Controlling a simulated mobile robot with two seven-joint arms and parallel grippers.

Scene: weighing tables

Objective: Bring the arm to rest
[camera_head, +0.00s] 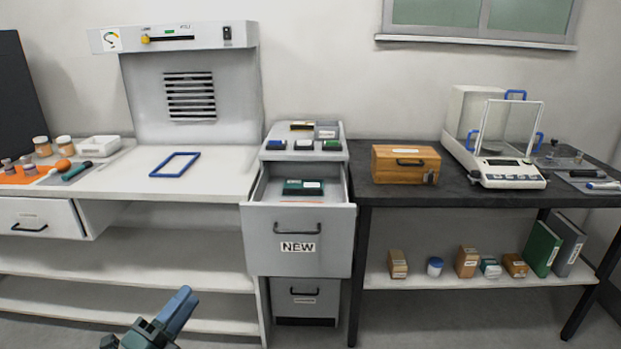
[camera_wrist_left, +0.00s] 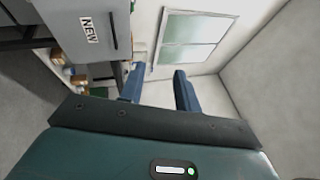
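My left gripper (camera_head: 178,311) shows at the bottom of the head view, low in front of the left bench. In the left wrist view its two blue fingers (camera_wrist_left: 158,88) stand apart with nothing between them. The gripper touches nothing that I can see. My right gripper is in neither view.
The drawer marked NEW (camera_head: 297,243) stands pulled out, with a green box (camera_head: 303,187) inside. A left drawer (camera_head: 40,219) is also partly out. A wooden box (camera_head: 405,164) and a balance (camera_head: 505,172) stand on the dark table (camera_head: 400,196). Floor in front looks clear.

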